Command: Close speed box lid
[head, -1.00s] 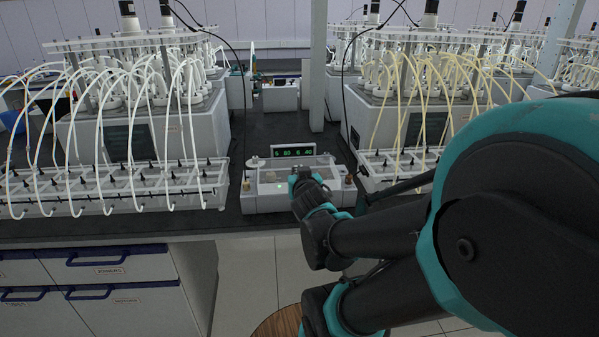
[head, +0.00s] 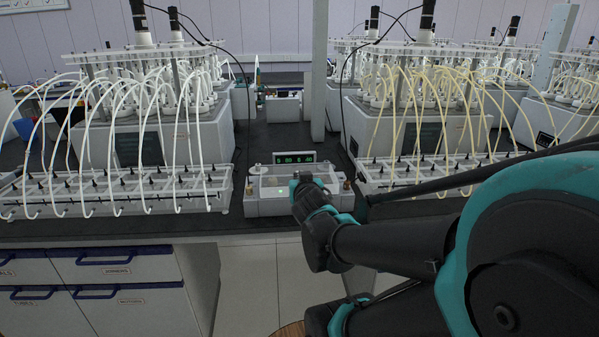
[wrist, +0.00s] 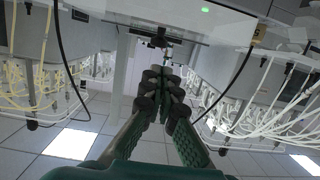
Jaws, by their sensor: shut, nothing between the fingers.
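The speed box (head: 263,208) is a pale box with a lit green display (head: 294,158), at the front edge of the dark bench in the head view. A small green light shows on its top. The lid cannot be told clearly from the body, nor its angle.
Tube racks (head: 115,190) (head: 400,172) flank the box closely, with white tubes on the left and yellowish ones on the right. Reactor units stand behind them. Drawers (head: 120,265) are below the bench at left.

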